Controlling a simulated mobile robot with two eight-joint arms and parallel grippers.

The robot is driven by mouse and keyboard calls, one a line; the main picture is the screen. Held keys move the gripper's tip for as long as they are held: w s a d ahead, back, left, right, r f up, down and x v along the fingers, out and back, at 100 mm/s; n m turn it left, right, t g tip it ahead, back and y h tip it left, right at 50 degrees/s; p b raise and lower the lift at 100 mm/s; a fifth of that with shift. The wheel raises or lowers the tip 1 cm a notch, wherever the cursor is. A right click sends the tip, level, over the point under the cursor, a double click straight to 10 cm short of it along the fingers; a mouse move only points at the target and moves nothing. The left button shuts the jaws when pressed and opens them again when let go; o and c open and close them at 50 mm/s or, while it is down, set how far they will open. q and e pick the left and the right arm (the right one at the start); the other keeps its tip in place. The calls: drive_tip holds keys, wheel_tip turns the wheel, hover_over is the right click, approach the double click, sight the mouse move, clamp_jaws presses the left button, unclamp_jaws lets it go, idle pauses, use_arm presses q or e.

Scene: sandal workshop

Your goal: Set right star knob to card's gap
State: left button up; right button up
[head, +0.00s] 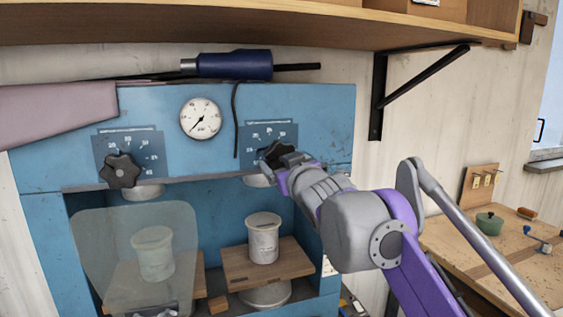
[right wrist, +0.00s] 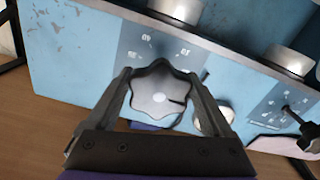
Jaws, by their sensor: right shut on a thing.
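The right star knob (head: 272,152) sits on the right dial plate (head: 284,131) of the blue press and is partly hidden by my right gripper (head: 286,160). In the right wrist view the grey knob (right wrist: 158,96) stands between my two fingers, which are shut on it from both sides. A dark line on its face runs from near the centre toward the right. Some scale marks (right wrist: 147,50) show beside it, too blurred to read surely. The left star knob (head: 120,171) is dark and free. I cannot make out the card surely. My left gripper is out of view.
A round gauge (head: 201,118) sits between the dials. A shelf (head: 200,22) with a black bracket (head: 378,97) hangs above. Below are a clear guard (head: 100,240), pale cups (head: 263,238) and wooden blocks. A workbench (head: 510,245) stands at the right.

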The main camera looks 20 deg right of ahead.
drive_tip(key=m, duration=0.4)
drive_tip(key=shift+a, duration=0.15)
drive_tip(key=shift+a+m+p, duration=0.15)
drive_tip(key=shift+m+p, duration=0.2)
drive_tip(key=shift+m, duration=1.85)
drive_tip(key=shift+r, duration=0.1)
drive_tip(key=o, duration=1.1)
drive_tip(key=s, duration=0.5)
drive_tip(key=s+b, duration=0.1)
drive_tip(key=s, duration=0.5)
drive_tip(key=shift+d+b, duration=0.2)
drive_tip(key=shift+b, duration=0.1)
